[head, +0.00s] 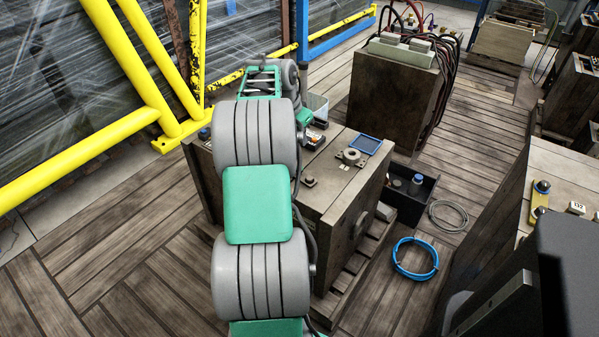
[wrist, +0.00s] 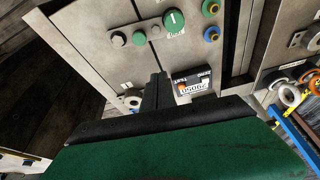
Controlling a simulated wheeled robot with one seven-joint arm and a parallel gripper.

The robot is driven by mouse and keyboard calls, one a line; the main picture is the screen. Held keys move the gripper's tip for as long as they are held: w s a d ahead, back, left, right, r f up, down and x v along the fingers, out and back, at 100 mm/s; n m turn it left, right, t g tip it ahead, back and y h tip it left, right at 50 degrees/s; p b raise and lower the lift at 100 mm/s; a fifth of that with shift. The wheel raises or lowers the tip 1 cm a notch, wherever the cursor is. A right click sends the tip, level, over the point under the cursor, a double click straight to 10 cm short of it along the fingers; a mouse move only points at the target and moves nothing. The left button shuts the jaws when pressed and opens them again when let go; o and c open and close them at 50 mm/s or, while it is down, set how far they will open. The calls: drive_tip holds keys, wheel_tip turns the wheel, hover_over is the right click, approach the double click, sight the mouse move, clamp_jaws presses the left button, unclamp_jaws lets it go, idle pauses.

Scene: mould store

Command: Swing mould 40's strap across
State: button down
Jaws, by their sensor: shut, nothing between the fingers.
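My gripper (wrist: 156,92) shows as dark fingers close together in the wrist view, shut and empty. The fingers point at a grey metal mould top (wrist: 97,30) with green round fittings and a small counter (wrist: 193,85). In the head view my arm hides the fingers; it reaches over the nearest mould block (head: 340,195). A yellow strap (head: 539,200) with two dark bolts lies on another mould at the right edge, well apart from my arm. Its small plate (head: 577,207) is too small to read surely. No number 40 is legible, so I cannot tell which mould is 40.
A tall mould with hoses (head: 390,95) stands behind. A dark bin (head: 408,190) and a blue hose coil (head: 415,258) lie right of the near block. A yellow rail (head: 85,155) runs at left. Plank floor is clear at lower left.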

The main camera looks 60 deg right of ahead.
sight(309, 162)
drive_tip(key=b+x, duration=0.1)
drive_tip(key=x, duration=0.8)
drive_tip(key=shift+s+d+f+b, duration=0.1)
drive_tip(key=shift+s+f+b, duration=0.05)
drive_tip(key=shift+b, duration=0.15)
drive_tip(key=shift+f, duration=0.25)
drive_tip(key=shift+w+a+r+b, duration=0.1)
drive_tip(key=shift+w+a+b, duration=0.15)
drive_tip(key=shift+a, duration=0.65)
drive_tip(key=shift+w+a+b, duration=0.1)
drive_tip(key=shift+w+a, duration=0.25)
drive_tip(key=shift+a, duration=0.55)
